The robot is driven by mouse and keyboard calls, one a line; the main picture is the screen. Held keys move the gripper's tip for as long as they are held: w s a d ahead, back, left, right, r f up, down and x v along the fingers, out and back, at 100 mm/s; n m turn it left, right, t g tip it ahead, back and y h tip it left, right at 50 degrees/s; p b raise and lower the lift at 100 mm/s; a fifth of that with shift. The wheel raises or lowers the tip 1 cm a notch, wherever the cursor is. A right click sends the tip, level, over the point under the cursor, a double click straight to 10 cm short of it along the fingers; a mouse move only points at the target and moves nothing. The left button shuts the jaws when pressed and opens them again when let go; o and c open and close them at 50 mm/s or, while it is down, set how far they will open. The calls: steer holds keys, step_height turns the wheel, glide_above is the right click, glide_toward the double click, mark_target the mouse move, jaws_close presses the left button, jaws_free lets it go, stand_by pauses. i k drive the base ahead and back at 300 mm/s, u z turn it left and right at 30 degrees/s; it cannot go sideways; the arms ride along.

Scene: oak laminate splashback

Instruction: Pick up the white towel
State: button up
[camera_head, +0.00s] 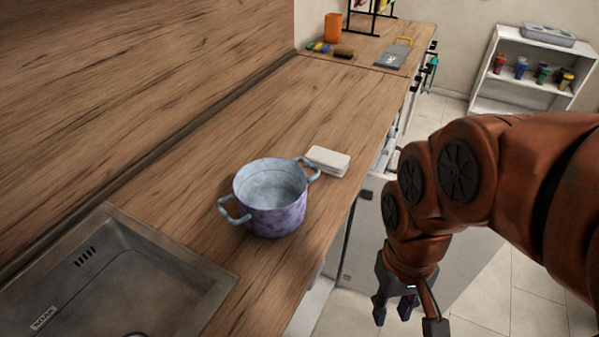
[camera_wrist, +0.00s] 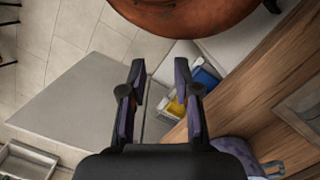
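The white towel (camera_head: 328,161) lies folded into a small thick pad on the wooden counter, just behind and to the right of the pot, near the counter's front edge. My gripper (camera_head: 392,312) hangs off the counter's front side, to the right of and nearer than the towel, with its fingers pointing down. In the wrist view my gripper (camera_wrist: 160,76) has its two fingers apart with nothing between them. The towel does not show in the wrist view.
A purple-grey pot (camera_head: 270,197) with two handles stands beside the towel; its handle is close to it. A sink (camera_head: 175,262) is at the near left. An orange cup (camera_head: 333,27) and a grey board (camera_head: 394,54) stand far back. The counter behind the towel is clear.

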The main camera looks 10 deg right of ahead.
mark_target(333, 163)
steer(key=k, duration=0.5)
steer(key=z, duration=1.35)
steer(key=i, duration=1)
steer(key=u, duration=3.2)
